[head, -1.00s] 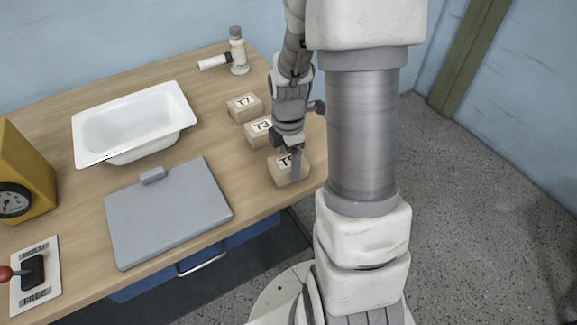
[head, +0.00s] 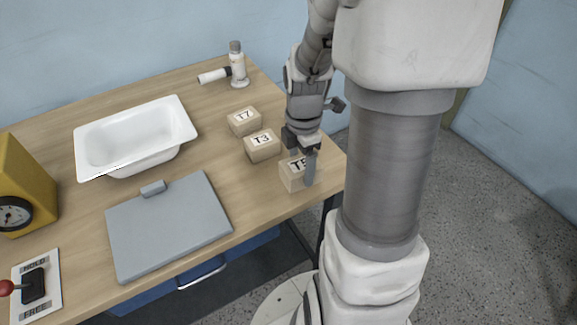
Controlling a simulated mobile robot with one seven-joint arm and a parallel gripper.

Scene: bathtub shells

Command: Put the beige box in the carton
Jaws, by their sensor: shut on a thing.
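Three beige boxes are in a row along the right part of the table in the head view. The rear one is marked T7 (head: 244,122) and the middle one T3 (head: 262,147). The nearest beige box (head: 288,180) has a label starting with T, the rest covered by a finger. My gripper (head: 301,172) comes down from above and is shut on this nearest box, one finger on its right front side. The box is close above the table; a gap under it is hard to make out. No carton shows in this view.
A white basin (head: 108,169) stands at the back left, with a grey flat panel (head: 168,235) in front. A yellow gauge housing (head: 22,180) and a HOLD/FREE switch plate (head: 52,300) are at left. A white bottle-like fixture (head: 238,66) stands behind the boxes.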

